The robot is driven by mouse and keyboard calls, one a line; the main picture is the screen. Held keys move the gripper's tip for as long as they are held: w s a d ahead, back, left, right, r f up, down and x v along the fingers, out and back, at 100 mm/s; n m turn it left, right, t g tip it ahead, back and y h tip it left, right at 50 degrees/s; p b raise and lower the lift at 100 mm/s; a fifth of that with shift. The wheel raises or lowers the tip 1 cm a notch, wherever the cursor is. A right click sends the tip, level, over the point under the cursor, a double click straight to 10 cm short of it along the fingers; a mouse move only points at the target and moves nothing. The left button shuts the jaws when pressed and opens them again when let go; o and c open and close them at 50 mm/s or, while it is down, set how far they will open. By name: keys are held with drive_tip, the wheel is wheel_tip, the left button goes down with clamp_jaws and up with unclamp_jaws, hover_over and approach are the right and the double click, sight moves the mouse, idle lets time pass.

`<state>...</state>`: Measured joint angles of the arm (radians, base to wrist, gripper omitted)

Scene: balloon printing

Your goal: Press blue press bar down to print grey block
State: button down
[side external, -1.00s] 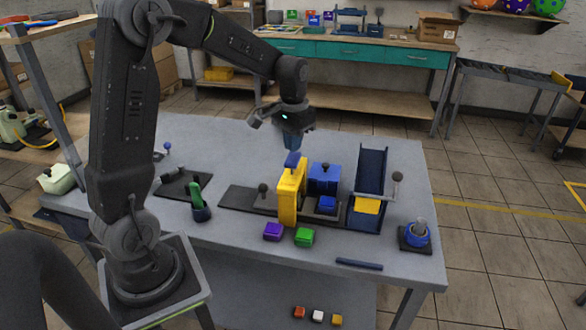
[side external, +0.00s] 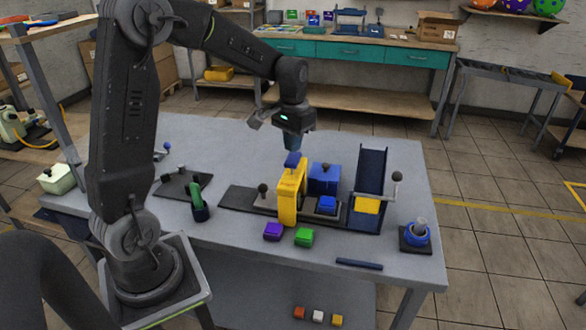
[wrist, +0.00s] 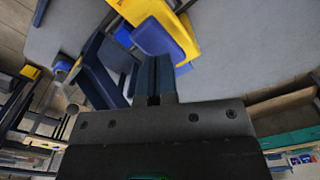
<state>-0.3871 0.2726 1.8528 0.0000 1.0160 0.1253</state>
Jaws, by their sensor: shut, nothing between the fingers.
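A yellow press frame (side external: 288,193) stands upright on a dark base strip on the table, with a blue press bar (side external: 292,159) on its top. My gripper (side external: 293,148) is shut and empty, pointing down just above the blue bar; I cannot tell whether its tips touch it. In the wrist view my shut fingers (wrist: 154,78) point towards the yellow frame (wrist: 165,12), with blue parts close by.
A blue box (side external: 324,178) and a blue angled chute (side external: 370,178) stand right of the press. Purple (side external: 273,231) and green (side external: 304,237) blocks lie in front. A green-handled tool (side external: 198,202) stands to the left. The table behind the press is clear.

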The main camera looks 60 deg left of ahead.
sight(293, 157)
drive_tip(key=shift+f, duration=2.15)
drive_tip(key=shift+r, duration=0.1)
wheel_tip(293, 157, up, 12)
drive_tip(key=shift+f, duration=0.25)
drive_tip(key=s+d+r+m+t, duration=0.1)
drive_tip(key=s+d+m+t, duration=0.2)
drive_tip(key=s+d, duration=1.2)
drive_tip(key=s+t, duration=0.2)
drive_tip(key=s, duration=0.1)
drive_tip(key=shift+s+d+r+t, duration=0.2)
drive_tip(key=shift+s+d+t, duration=0.05)
drive_tip(key=shift+s+t, duration=0.05)
